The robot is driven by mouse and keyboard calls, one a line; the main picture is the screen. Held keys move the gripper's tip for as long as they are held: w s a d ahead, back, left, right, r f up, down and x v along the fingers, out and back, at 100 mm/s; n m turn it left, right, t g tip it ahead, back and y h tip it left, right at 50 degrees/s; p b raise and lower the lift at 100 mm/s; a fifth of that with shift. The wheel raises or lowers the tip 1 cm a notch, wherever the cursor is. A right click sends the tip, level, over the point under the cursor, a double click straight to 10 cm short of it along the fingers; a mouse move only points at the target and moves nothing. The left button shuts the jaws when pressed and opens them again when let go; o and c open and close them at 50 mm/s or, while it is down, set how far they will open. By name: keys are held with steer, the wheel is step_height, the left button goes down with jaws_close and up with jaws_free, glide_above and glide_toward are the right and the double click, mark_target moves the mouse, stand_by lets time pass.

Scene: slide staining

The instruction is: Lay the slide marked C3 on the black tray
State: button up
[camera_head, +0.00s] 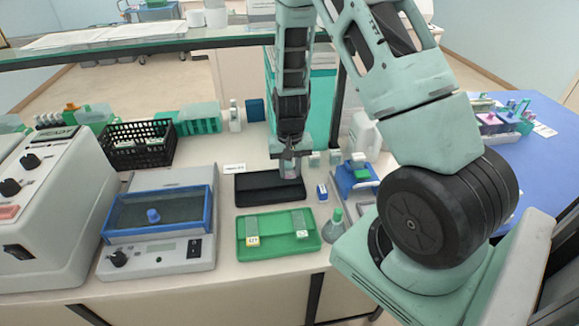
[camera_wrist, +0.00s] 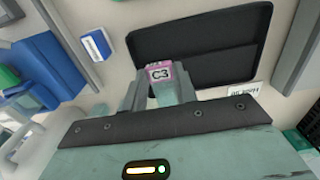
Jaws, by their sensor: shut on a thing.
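My gripper (camera_wrist: 160,88) is shut on the slide marked C3 (camera_wrist: 160,72), which has a pink end with a white label and the text C3 in the wrist view. The black tray (camera_wrist: 215,22) lies just beyond the gripper in that view and looks empty. In the head view my gripper (camera_head: 289,166) points down over the right part of the black tray (camera_head: 255,191). The slide is hard to make out there, and I cannot tell whether it touches the tray.
A green tray (camera_head: 278,251) with two labelled slides lies in front of the black tray. A small blue and white box (camera_head: 322,192), a dropper bottle (camera_head: 337,222) and a blue rack (camera_head: 357,180) stand to the right. A blue-framed device (camera_head: 160,245) stands left.

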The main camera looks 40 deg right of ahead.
steer(key=shift+f+b, duration=1.6)
steer(key=shift+f, duration=0.75)
steer(key=shift+f, duration=0.2)
steer(key=o, duration=1.1)
steer(key=shift+c, duration=0.2)
step_height(320, 180, up, 17)
steer(key=b, duration=0.2)
steer(key=shift+r, duration=0.2)
